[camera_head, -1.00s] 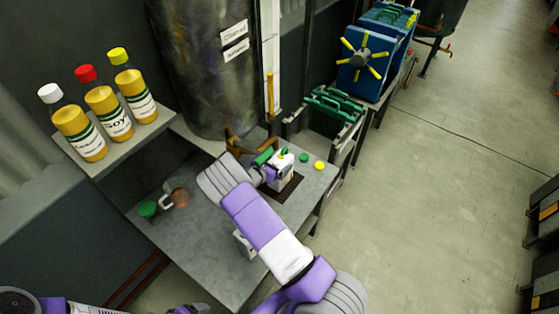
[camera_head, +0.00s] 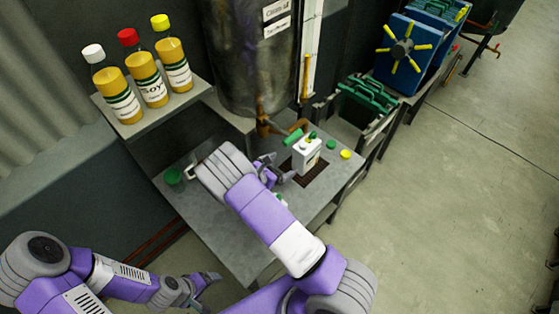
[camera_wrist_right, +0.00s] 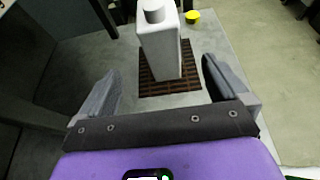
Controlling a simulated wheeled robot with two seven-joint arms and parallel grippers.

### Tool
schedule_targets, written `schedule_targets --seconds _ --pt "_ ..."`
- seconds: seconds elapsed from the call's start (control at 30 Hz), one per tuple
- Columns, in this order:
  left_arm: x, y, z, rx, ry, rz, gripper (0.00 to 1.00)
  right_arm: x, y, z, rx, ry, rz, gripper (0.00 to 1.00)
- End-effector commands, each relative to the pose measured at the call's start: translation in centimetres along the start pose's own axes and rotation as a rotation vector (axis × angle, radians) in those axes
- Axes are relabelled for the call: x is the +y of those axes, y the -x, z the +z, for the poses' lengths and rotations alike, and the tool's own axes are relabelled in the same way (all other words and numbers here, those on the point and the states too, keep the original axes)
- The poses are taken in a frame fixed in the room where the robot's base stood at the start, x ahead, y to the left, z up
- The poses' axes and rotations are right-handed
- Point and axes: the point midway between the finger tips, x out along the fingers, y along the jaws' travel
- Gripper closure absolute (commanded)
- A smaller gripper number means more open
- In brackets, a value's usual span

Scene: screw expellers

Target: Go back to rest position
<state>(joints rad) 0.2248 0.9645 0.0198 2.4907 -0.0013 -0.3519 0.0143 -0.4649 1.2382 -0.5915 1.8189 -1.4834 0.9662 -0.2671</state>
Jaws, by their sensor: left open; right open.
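My right gripper (camera_head: 279,172) is open over the grey table, with its fingers apart and nothing between them. It also shows in the right wrist view (camera_wrist_right: 165,88). A white canister (camera_head: 306,154) stands upright on a brown grate in front of that gripper, apart from the fingers. It also shows in the right wrist view (camera_wrist_right: 159,45). My left gripper (camera_head: 207,289) is open and empty at the lower left, off the table's front edge. My right arm hides part of the tabletop.
The grey table (camera_head: 225,237) holds a green container (camera_head: 174,178), a green cap (camera_head: 331,144) and a yellow cap (camera_head: 345,155). A metal tank (camera_head: 248,60) with a tap stands behind. Oil bottles (camera_head: 147,78) stand on a shelf (camera_head: 155,121). The floor at right is clear.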

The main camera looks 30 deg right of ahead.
Motion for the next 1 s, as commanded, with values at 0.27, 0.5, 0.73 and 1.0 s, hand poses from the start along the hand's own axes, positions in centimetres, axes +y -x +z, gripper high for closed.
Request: schedule_targets --seconds 0.27,0.5,0.73,1.0 --pt "0.0 0.1 0.0 0.000 0.000 0.000 0.13 -0.2 -0.1 0.1 0.003 -0.007 -0.006 0.00" --pt "0.9 2.5 0.1 0.000 0.000 0.000 0.13 -7.8 -3.1 3.6 0.092 -0.314 -0.232 0.00" --pt "1.5 4.0 0.2 0.000 -0.001 0.000 0.13 -20.0 1.2 -3.8 0.426 -0.809 -0.773 0.00" --pt "1.2 3.2 0.1 0.000 0.001 0.000 0.13 -20.2 13.1 -14.1 0.840 -1.108 -1.169 0.00"
